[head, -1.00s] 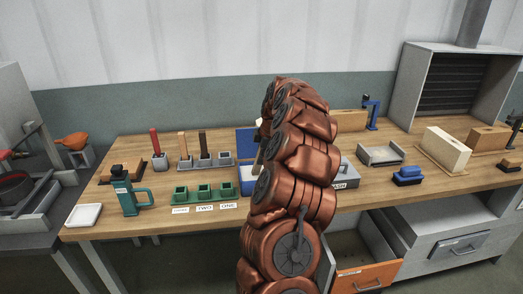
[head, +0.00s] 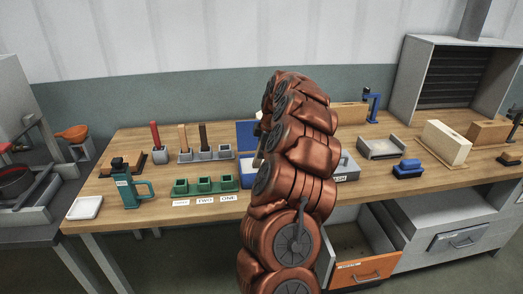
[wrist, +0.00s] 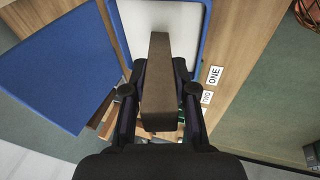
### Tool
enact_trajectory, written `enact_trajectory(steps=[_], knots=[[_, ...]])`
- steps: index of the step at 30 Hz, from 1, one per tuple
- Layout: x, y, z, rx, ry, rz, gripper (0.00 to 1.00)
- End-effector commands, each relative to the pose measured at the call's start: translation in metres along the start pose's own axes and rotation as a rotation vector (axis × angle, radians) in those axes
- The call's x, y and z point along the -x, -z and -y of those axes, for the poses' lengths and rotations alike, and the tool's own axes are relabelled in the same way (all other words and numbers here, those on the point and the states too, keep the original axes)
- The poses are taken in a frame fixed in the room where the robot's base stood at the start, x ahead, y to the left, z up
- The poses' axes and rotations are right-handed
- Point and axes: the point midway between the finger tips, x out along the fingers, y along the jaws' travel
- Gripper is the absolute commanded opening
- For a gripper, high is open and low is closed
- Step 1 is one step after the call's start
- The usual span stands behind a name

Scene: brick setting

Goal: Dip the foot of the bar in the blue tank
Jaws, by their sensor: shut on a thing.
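My gripper (wrist: 160,95) is shut on a brown bar (wrist: 158,60), held between its two dark fingers in the wrist view. The bar's far end lies over the pale inside of the blue-rimmed tank (wrist: 205,32). I cannot tell whether the foot is above the tank or in it. In the head view, the blue tank (head: 246,182) stands mid-bench with a blue upright panel (head: 246,134) behind it. My arm hides its right part, and my gripper and the bar are mostly hidden there too.
Left of the tank are green holders (head: 204,185) with labels. Behind them red, tan and dark bars (head: 203,137) stand in grey holders. An orange-fronted drawer (head: 366,272) hangs open below.

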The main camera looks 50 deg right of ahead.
Motion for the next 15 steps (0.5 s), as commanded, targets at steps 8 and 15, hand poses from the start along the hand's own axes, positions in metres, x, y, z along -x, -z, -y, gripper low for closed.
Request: enact_trajectory(steps=[8,15], knots=[[-0.0028,-0.0006,0.0008,0.0,0.0,0.0,0.0],[-0.0049,-0.001,0.0014,0.0,-0.001,0.0,0.0]])
